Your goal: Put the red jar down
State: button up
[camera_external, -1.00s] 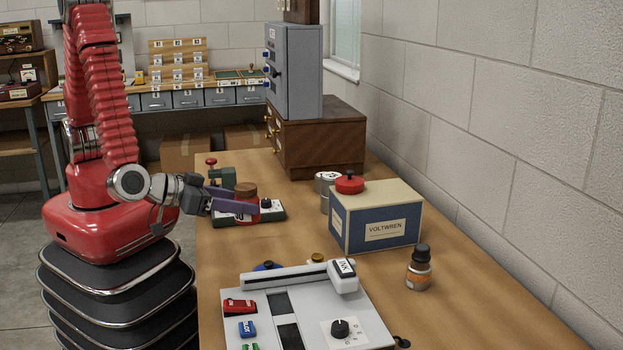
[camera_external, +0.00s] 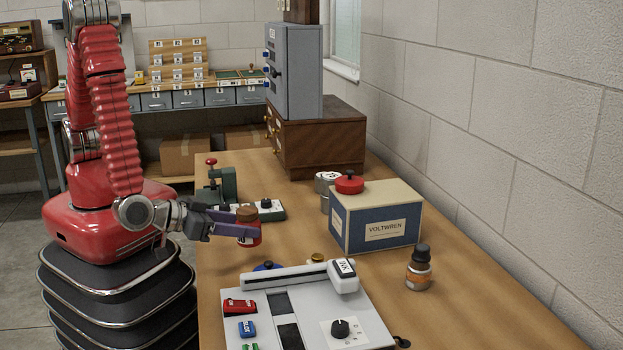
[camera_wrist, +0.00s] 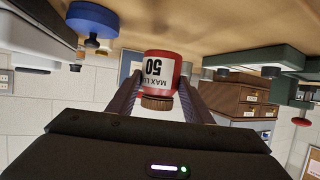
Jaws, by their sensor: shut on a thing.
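The red jar (camera_external: 248,232) has a brown lid and stands between the fingers of my gripper (camera_external: 240,230). In the wrist view the red jar (camera_wrist: 166,75) shows upside down, with a white label reading "MAX LOAD" and 50. My gripper (camera_wrist: 163,95) is shut on it, one finger on each side. The jar is upright over the wooden table (camera_external: 218,262). I cannot tell whether its base touches the table.
A green device with knobs (camera_external: 268,209) stands behind the jar. The blue VOLTWREN box (camera_external: 385,228) is to the right. Bare table lies between jar and box.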

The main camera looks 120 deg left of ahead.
aim_at(238, 241)
jog(key=shift+f, duration=2.1)
jog(key=shift+f, duration=0.1)
jog(key=o, duration=1.1)
jog(key=shift+v, duration=6.05)
